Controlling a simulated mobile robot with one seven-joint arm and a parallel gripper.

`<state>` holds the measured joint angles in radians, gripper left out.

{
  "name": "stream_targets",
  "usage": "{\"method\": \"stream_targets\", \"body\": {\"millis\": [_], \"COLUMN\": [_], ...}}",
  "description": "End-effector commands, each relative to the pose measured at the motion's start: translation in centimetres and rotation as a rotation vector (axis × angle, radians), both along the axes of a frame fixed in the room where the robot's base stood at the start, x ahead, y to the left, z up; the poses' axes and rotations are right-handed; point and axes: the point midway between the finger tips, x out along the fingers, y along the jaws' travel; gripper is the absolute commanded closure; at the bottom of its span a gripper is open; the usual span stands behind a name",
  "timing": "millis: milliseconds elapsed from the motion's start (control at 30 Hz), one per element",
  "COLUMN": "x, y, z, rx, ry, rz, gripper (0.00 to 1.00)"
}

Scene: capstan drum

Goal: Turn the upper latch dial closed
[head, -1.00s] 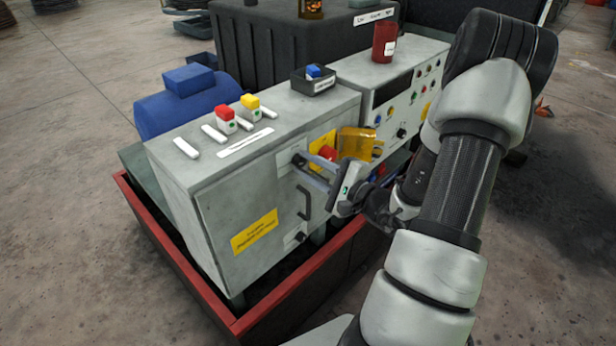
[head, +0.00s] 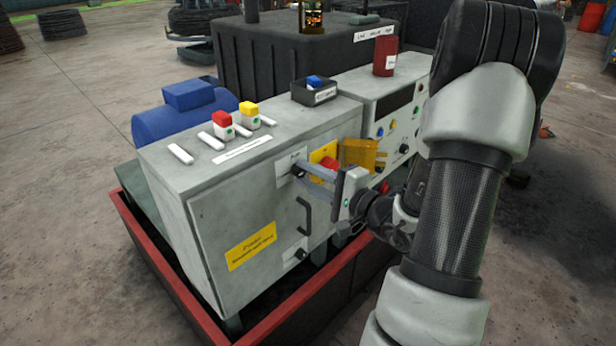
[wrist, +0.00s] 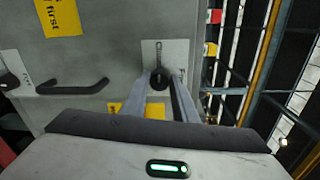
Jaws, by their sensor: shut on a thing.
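The upper latch dial (head: 299,170) is a small black knob on a pale plate near the top right of the grey cabinet door (head: 235,215). My gripper (head: 302,172) reaches it from the right with its fingers closed around the knob. In the wrist view the dial (wrist: 158,80) sits between the two fingertips (wrist: 159,84), with a thin grey pointer shape on the plate above it. The fingers partly cover the knob, so its exact angle is hard to read. The lower latch dial (head: 300,254) is on the same door, below the black handle (head: 305,216).
A red knob on a yellow plate (head: 324,152) and an amber flap (head: 362,154) are close behind my fingers. A red-rimmed tray (head: 160,262) surrounds the base. Open floor (head: 60,200) lies at left.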

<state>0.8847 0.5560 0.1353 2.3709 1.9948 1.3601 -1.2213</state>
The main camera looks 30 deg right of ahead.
Motion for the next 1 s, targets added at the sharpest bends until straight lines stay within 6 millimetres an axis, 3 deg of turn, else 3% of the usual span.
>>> {"method": "stream_targets", "body": {"millis": [100, 133, 233, 667, 1000], "x": [0.0, 0.0, 0.0, -0.9, -7.8], "y": [-0.1, -0.1, -0.1, -0.4, -3.0], "z": [0.0, 0.0, 0.0, 0.0, 0.4], "rx": [-0.002, -0.002, -0.001, -0.001, -0.002], "ry": [0.000, -0.001, 0.000, 0.001, 0.001], "rz": [-0.002, -0.001, -0.001, -0.001, -0.006], "gripper": [0.97, 0.73, 0.56, 0.56, 0.56]}}
